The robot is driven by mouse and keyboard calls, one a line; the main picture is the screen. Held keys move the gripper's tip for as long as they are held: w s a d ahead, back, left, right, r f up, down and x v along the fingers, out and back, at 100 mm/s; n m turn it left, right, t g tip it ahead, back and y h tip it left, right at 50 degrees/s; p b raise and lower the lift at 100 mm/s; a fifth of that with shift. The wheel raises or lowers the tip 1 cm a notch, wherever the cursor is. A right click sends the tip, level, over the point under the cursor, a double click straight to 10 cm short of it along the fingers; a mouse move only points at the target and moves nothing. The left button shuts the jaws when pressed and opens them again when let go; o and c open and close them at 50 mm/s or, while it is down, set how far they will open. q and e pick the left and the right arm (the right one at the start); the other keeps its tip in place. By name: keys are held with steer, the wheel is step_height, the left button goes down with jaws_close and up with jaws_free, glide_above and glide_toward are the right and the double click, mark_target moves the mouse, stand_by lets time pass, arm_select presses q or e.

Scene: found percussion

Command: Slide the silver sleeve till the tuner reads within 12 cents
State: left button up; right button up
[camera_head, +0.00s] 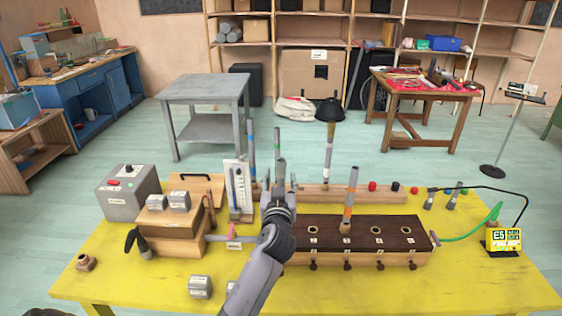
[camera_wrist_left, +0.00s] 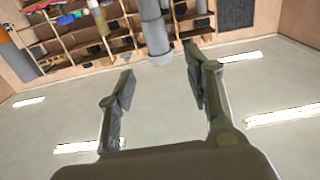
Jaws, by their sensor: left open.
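A grey tube with a wider silver sleeve (camera_head: 281,172) stands upright directly beyond my left gripper (camera_head: 279,190) in the head view. In the left wrist view the grey tube (camera_wrist_left: 155,35) shows between the two spread fingers of the left gripper (camera_wrist_left: 158,82). The fingers are open, with visible gaps on both sides of the tube. The lower part of the tube is hidden by my gripper in the head view. The tuner (camera_head: 503,239) is a yellow display at the table's right showing "E5"; its smaller text is too small to read.
On the yellow table (camera_head: 450,275) are a dark-topped block with holes (camera_head: 377,225), an orange-banded tube (camera_head: 349,203), a white gauge board (camera_head: 237,187) and a grey box (camera_head: 127,193). A green hose (camera_head: 465,238) runs towards the tuner. The front right is clear.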

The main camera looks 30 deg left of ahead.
mark_target(281, 172)
arm_select(q)
steer(key=p+x, duration=0.1)
steer(key=x, duration=0.7)
steer(key=shift+w, duration=0.1)
jaws_close()
stand_by(0.5)
steer(key=shift+f+b, duration=0.9)
steer(key=shift+f, duration=0.1)
stand_by(0.4)
steer(key=shift+c, duration=0.2)
jaws_free()
steer(key=shift+d, duration=0.1)
